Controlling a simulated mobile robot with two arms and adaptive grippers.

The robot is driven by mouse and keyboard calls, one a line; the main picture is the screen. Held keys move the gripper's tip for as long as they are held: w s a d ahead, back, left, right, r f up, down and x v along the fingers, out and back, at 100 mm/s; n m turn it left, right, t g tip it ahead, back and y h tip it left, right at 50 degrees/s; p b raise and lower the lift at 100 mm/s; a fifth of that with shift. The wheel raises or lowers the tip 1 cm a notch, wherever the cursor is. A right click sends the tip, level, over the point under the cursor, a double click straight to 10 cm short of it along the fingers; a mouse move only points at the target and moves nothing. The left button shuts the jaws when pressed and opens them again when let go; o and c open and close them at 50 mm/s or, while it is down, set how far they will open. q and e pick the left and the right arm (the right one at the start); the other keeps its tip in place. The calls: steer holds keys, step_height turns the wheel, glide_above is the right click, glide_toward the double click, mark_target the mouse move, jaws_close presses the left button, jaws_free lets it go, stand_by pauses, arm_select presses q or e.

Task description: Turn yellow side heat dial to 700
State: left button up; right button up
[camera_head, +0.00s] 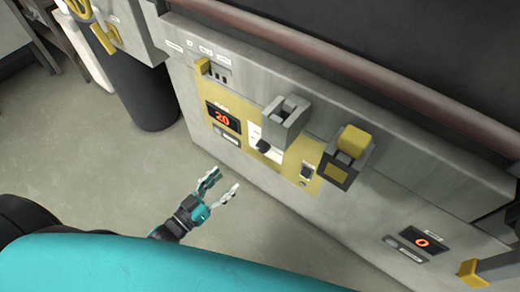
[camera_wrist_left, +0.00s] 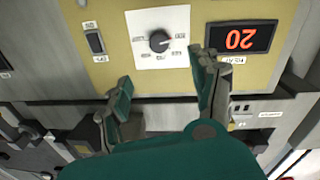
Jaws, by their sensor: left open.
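The yellow side of the control panel (camera_head: 228,104) has a red display (camera_head: 222,118) reading 20. The display also shows upside down in the left wrist view (camera_wrist_left: 241,38). The black heat dial (camera_wrist_left: 159,41) sits on a white square plate (camera_wrist_left: 182,20) with printed marks around it. My left gripper (camera_head: 221,190) is open and empty, in front of and apart from the panel. In the left wrist view its fingers (camera_wrist_left: 165,92) appear spread just below the dial plate. My right gripper is not in view.
A grey lever block (camera_head: 286,118) and a yellow-topped block (camera_head: 349,150) stick out from the panel. A small switch (camera_wrist_left: 95,42) sits beside the dial. A second display (camera_head: 424,243) reads 0 at right. A dark bin (camera_head: 140,90) stands at left.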

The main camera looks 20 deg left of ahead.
mark_target(260, 149)
arm_select(q)
steer(key=x, duration=1.3)
steer(key=shift+w+d, duration=0.15)
steer(key=shift+w, duration=0.15)
steer(key=shift+w+d, duration=0.15)
steer(key=shift+w, duration=0.3)
steer(key=c, duration=1.2)
steer(key=shift+o, duration=0.2)
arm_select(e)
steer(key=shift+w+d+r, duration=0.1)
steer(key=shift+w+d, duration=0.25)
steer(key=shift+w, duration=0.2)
